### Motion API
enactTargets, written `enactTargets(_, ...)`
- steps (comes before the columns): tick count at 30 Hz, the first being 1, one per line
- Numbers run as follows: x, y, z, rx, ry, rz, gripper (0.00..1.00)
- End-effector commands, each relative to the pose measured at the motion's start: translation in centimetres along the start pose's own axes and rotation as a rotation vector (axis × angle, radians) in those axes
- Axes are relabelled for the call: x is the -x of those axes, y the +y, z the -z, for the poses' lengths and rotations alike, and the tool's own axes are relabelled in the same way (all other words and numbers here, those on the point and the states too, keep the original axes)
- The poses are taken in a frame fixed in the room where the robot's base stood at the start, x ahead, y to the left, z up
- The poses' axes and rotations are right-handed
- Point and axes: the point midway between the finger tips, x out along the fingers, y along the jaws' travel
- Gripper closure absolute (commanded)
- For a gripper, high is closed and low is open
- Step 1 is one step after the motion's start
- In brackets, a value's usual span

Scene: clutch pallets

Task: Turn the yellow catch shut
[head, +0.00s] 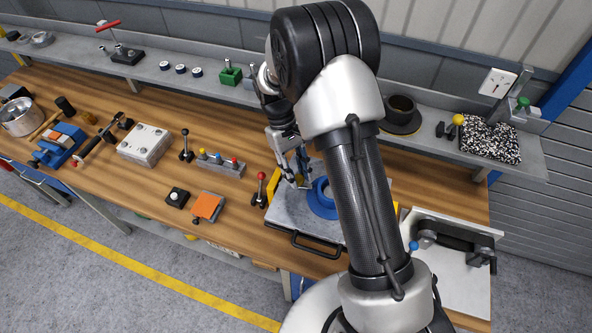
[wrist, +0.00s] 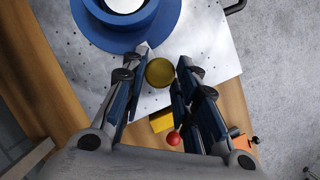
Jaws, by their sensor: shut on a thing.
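The yellow catch shows as a round, dull yellow knob (wrist: 160,73) between my fingertips in the wrist view; the rest of the catch cannot be made out. My gripper (wrist: 166,62) is shut on this knob, with one finger on each side. In the head view my gripper (head: 299,183) points down over the left part of a grey pallet plate (head: 290,213), and the fingers hide the knob. A blue flanged ring (head: 321,199) sits on the plate close to the right of my gripper. It also shows at the top of the wrist view (wrist: 128,24).
A yellow block (head: 273,186) stands at the plate's left edge, near a red-knobbed lever (head: 261,188). A black handle (head: 316,245) is at the front edge. My arm covers the plate's right part. An orange-topped block (head: 207,207) lies further left.

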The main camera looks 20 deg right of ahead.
Motion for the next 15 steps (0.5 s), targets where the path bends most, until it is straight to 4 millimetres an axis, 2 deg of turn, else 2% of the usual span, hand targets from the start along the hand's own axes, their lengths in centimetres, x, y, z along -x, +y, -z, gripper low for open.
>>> enactTargets(6, 0.08, 0.16, -0.02, -0.104, 0.001, 0.043, 0.96)
enactTargets(15, 0.06, 0.18, -0.01, -0.164, 0.001, 0.067, 0.96)
